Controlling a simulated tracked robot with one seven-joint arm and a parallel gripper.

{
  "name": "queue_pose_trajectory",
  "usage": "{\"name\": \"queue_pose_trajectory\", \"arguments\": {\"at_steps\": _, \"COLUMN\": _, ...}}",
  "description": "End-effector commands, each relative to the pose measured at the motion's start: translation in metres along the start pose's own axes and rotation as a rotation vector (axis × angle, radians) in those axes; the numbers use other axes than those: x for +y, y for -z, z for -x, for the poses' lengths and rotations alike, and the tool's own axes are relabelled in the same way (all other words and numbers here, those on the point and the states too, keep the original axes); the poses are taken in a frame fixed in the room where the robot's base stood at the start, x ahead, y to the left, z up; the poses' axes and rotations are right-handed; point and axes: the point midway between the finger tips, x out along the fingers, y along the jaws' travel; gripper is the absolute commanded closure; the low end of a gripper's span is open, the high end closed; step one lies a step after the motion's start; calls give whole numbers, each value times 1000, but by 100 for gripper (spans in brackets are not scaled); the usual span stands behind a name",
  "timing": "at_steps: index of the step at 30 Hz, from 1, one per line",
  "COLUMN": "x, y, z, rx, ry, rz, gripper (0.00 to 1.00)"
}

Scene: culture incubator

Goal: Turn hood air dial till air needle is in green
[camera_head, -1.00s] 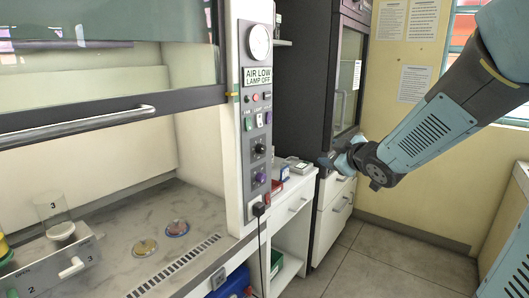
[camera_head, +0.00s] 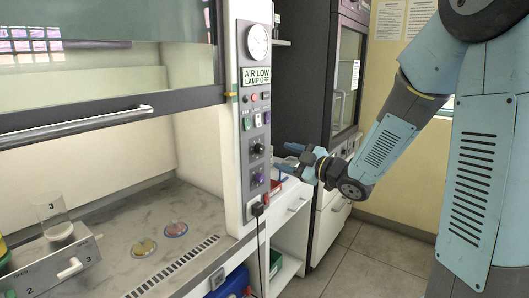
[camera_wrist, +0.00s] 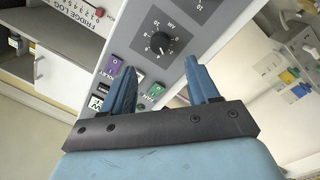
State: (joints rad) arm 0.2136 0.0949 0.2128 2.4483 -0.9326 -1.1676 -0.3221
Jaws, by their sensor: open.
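The hood's control panel has a black round dial (camera_head: 259,149) on its narrow front face. In the wrist view the dial (camera_wrist: 160,43) is marked AIR, with a numbered scale around it. The round white air gauge (camera_head: 258,41) is at the panel's top; its needle and any green band are too small to make out. A sign (camera_head: 257,76) below it reads AIR LOW, LAMP OFF. My gripper (camera_head: 286,157) is open and empty, just right of the panel at about dial height. In the wrist view my gripper's (camera_wrist: 159,66) fingers point toward the dial, apart from it.
The hood's sash handle (camera_head: 80,122) is left. Two dishes (camera_head: 175,228) lie on the hood floor. A dark cabinet (camera_head: 340,75) stands behind my gripper.

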Motion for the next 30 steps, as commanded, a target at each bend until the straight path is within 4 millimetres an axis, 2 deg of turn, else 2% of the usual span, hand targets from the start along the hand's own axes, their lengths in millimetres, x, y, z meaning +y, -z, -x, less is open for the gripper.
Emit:
{"name": "queue_pose_trajectory", "arguments": {"at_steps": 6, "x": -1, "y": 0, "z": -40, "rx": 1, "ry": 2, "rz": -1, "gripper": 40}}
{"name": "queue_pose_trajectory", "arguments": {"at_steps": 15, "x": 0, "y": 0, "z": -77, "rx": 0, "ry": 1, "rz": -1, "gripper": 40}}
{"name": "queue_pose_trajectory", "arguments": {"at_steps": 28, "x": 0, "y": 0, "z": -84, "rx": -1, "ry": 0, "rz": 0, "gripper": 40}}
{"name": "queue_pose_trajectory", "arguments": {"at_steps": 30, "x": 0, "y": 0, "z": -84, "rx": -1, "ry": 0, "rz": 0, "gripper": 47}}
